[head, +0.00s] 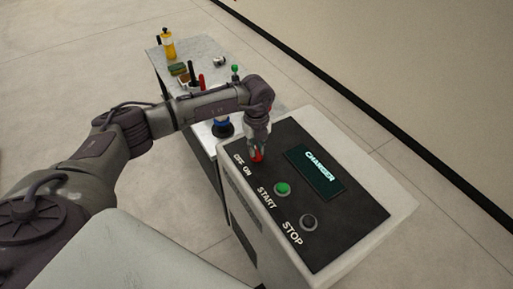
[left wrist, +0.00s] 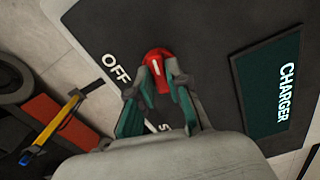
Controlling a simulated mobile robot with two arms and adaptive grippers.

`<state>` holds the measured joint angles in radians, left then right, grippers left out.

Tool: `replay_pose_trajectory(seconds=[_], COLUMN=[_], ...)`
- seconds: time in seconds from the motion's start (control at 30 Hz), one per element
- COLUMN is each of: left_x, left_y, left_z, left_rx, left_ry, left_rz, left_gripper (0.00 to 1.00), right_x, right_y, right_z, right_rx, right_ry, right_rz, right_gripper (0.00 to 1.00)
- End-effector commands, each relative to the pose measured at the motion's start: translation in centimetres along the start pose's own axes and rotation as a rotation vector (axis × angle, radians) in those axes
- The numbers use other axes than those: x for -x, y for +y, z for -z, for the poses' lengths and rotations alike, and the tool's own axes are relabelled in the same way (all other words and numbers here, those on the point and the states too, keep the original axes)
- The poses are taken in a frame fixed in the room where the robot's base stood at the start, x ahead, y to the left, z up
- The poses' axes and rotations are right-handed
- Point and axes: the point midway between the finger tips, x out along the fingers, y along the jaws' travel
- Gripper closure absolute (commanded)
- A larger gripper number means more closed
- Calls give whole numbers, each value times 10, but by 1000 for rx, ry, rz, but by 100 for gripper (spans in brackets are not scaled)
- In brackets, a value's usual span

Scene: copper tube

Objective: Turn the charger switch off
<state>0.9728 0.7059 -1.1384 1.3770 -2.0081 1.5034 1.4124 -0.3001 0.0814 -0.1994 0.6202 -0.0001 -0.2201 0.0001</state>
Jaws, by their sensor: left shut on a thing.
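The charger (head: 405,208) is a pale box with a black top panel, a dark screen reading CHARGER, and OFF and ON labels at its far left corner. The red switch knob (head: 258,156) sits beside these labels. It also shows in the left wrist view (left wrist: 157,58), with a white mark on it and OFF to its left. My left gripper (head: 257,148) is above the panel, its fingers shut around the knob. The fingers hide part of the knob and the ON label in the left wrist view. My right gripper is not in view.
On the panel are a green START button (head: 282,188) and a dark STOP button (head: 308,222). Open floor lies to the right.

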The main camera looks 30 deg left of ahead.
Motion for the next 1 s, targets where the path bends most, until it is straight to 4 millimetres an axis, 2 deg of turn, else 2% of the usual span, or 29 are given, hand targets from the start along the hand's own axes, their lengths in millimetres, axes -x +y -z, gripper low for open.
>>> replay_pose_trajectory(seconds=[0.4, 0.97, 1.0], left_x=[2, 2, 2], left_y=[-1, -1, -1], left_z=[-1, -2, -2], left_rx=[200, 234, 234], left_ry=[-3, -4, -4], left_rz=[3, 5, 5], left_gripper=[100, 100, 80], right_x=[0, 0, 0], right_y=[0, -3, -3], right_z=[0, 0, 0], right_rx=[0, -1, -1], right_ry=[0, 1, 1], right_rz=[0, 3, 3], right_gripper=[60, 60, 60])
